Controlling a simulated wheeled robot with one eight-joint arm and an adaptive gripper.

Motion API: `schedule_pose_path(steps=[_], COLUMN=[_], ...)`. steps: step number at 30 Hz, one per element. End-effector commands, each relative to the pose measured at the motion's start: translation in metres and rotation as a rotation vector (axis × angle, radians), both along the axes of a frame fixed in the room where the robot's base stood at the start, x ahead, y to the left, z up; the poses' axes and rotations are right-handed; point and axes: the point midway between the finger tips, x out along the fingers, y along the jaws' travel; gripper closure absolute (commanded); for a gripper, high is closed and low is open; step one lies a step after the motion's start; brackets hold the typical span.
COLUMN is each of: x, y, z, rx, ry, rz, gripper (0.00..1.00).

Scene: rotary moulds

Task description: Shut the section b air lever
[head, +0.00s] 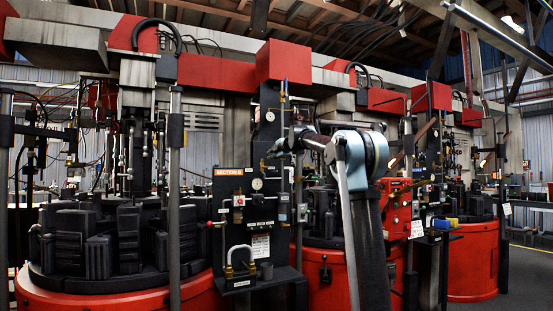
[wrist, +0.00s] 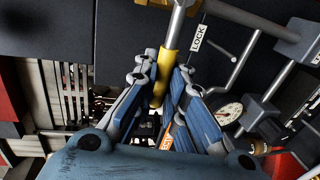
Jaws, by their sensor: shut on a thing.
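In the wrist view a lever with a yellow sleeve (wrist: 166,65) hangs down from a grey metal shaft at the top. My gripper (wrist: 163,75) has its two blue-and-grey fingers closed on either side of the yellow sleeve. The sleeve's lower end is between the fingers and partly hidden. In the head view my gripper (head: 284,145) is beside a dark upright column (head: 268,128), at the end of my arm. The lever is too small there to make out clearly. A white LOCK label (wrist: 198,38) is right of the lever.
In the wrist view a round gauge (wrist: 229,113) and grey pipes stand close on the right. In the head view a black panel with an orange section sign (head: 228,172) is left of my gripper. Red rotary machines (head: 325,280) stand around my arm.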

Motion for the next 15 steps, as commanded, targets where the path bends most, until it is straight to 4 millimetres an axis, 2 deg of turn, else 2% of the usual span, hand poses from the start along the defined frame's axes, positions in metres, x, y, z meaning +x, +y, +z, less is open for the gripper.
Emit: schedule_pose_path(steps=[10, 11, 13, 15], x=[-0.0029, -0.0031, -0.0029, -0.0026], y=[0.0042, 0.0042, 0.0044, 0.0046], z=[-0.0038, -0.0039, -0.0036, -0.0032], rx=[-0.007, -0.007, -0.007, -0.007], ry=[0.003, 0.003, 0.003, 0.002], rz=[0.010, 0.010, 0.010, 0.010], gripper=[1.00, 0.84, 0.69, 0.68])
